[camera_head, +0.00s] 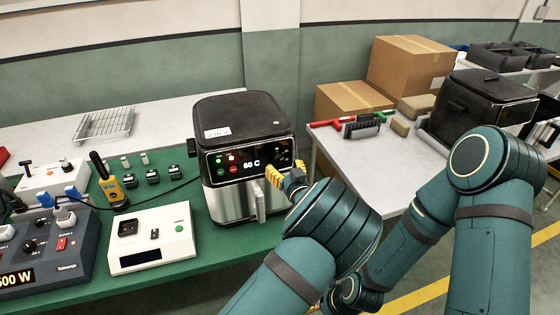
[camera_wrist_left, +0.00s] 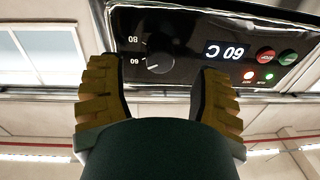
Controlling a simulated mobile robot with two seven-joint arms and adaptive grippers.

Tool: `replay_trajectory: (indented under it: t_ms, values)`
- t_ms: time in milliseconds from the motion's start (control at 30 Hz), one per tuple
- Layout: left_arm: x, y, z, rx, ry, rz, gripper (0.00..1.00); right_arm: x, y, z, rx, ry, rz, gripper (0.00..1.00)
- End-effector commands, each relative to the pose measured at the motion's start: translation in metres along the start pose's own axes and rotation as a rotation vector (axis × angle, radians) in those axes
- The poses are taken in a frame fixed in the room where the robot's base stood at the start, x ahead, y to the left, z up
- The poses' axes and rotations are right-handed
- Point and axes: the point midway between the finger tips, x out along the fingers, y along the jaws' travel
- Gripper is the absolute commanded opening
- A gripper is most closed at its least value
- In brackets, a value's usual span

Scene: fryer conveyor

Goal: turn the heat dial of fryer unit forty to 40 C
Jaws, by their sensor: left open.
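A black and silver fryer (camera_head: 245,150) stands on the green mat, with a white label on top that is too small to read. Its display (camera_head: 251,164) reads 60 C, and the display also shows, turned over, in the left wrist view (camera_wrist_left: 224,51). The heat dial (camera_wrist_left: 160,61) is on the black panel, with marks 60 and 80 beside it. My left gripper (camera_head: 286,174) is open in front of the panel's right side. In the wrist view its yellow fingers stand apart, with the dial showing between their tips; contact cannot be told. My right gripper is not in view.
A wire rack (camera_head: 104,123) is behind. A second black appliance (camera_head: 475,105) and cardboard boxes (camera_head: 408,65) occupy the right table.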

Motion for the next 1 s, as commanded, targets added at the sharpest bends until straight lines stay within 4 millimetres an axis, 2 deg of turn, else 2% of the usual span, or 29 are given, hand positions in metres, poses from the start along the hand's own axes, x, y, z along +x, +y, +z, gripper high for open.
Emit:
replay_trajectory:
  t_ms: [100, 233, 633, 767, 800, 833, 1000]
  values:
    - [0.018, 0.0, 0.0, -0.001, 0.001, -0.001, 0.65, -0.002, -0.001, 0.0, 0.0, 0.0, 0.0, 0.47]
    - [0.029, 0.0, 0.0, 0.001, 0.001, -0.001, 0.65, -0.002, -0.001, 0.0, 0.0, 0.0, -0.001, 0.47]
    - [0.034, 0.0, 0.0, 0.0, 0.0, 0.001, 0.63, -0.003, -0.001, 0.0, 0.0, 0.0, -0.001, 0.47]
    - [0.034, 0.0, 0.0, 0.0, 0.0, 0.0, 0.18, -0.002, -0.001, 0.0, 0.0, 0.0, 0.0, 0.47]
    - [0.033, 0.0, 0.0, 0.0, 0.0, 0.0, 0.04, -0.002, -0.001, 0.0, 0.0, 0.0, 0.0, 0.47]
    - [0.033, 0.0, 0.0, 0.0, 0.0, 0.0, 0.0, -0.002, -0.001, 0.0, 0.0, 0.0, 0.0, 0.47]
    - [0.033, 0.0, 0.0, 0.0, 0.0, 0.0, 0.0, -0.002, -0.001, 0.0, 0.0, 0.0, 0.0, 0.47]
